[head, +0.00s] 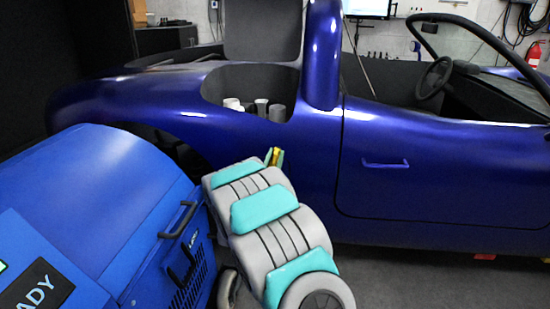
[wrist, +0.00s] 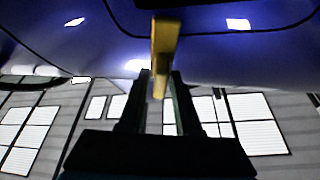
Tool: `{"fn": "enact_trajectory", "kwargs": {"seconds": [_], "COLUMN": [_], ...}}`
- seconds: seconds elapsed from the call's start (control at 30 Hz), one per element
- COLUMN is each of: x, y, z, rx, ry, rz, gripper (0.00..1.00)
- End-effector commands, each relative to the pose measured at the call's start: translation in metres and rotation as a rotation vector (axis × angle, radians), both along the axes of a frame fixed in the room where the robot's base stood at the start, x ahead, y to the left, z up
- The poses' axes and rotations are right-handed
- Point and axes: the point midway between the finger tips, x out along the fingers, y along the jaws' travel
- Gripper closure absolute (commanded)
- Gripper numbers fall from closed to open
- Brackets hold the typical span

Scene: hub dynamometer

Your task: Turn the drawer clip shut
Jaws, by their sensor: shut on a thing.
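My gripper (wrist: 165,95) shows in the wrist view as two dark fingers closed around a narrow yellow bar (wrist: 163,45). The bar reaches up from between the fingers, in front of the blue car body. I cannot tell whether it is the drawer clip or whether it touches the car. In the head view, my grey and teal arm hides most of the gripper; a small bit of yellow and green (head: 274,156) shows past its far end. No drawer can be made out.
The blue car (head: 250,147) stands close ahead, with several pale cylinders (head: 262,106) in its open bay. A blue machine (head: 80,185) with a black handle (head: 178,219) fills the lower left. Grey floor is free at lower right.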

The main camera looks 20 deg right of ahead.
Motion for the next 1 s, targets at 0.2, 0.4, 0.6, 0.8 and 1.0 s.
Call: {"fn": "enact_trajectory", "kwargs": {"seconds": [0.2, 0.4, 0.6, 0.8, 1.0], "x": [-0.0004, -0.0005, -0.0001, 0.0002, 0.0002], "y": [0.0, -0.0004, 0.0003, 0.0005, 0.0005], "z": [-0.0012, -0.0011, -0.0009, -0.0008, -0.0007], "rx": [-0.12, -0.187, -0.219, -0.226, -0.226], "ry": [0.083, 0.129, 0.15, 0.154, 0.154], "rz": [0.001, 0.001, 0.001, 0.002, 0.002], "gripper": [1.0, 1.0, 1.0, 1.0, 1.0]}}
